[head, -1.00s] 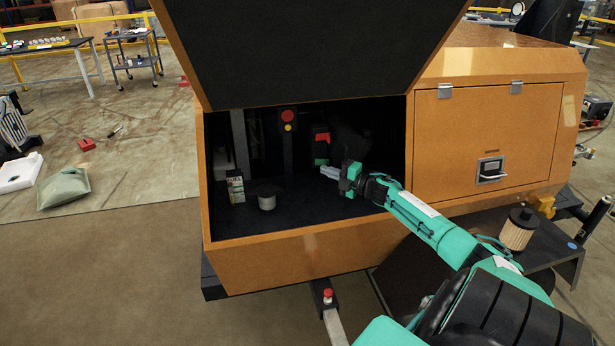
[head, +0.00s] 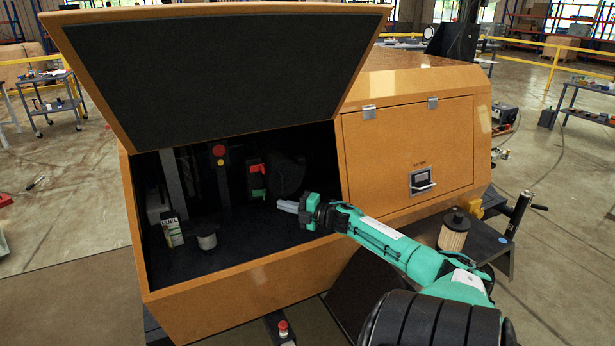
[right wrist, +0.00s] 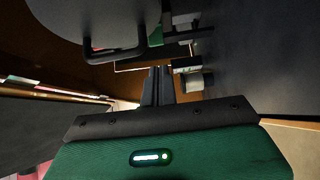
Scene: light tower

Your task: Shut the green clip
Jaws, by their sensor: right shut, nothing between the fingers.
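The green clip (head: 258,193) shows as a small green piece under a red part (head: 257,169), on the back wall inside the open orange housing. It is too small to tell whether it is open or shut. In the right wrist view a green piece (right wrist: 155,37) shows beyond the fingers, partly behind a dark bracket. My right gripper (head: 280,205) reaches in over the front edge. Its fingers are shut and empty, to the right of and a little below the clip in the head view, apart from it. The fingers (right wrist: 158,86) also show in the right wrist view. My left gripper is out of view.
The raised lid (head: 220,75) hangs above the opening. A post with a red button (head: 219,150) stands left of the clip. A grey cup (head: 206,241) and a labelled carton (head: 172,230) stand on the compartment floor. A closed side door (head: 405,155) is at right.

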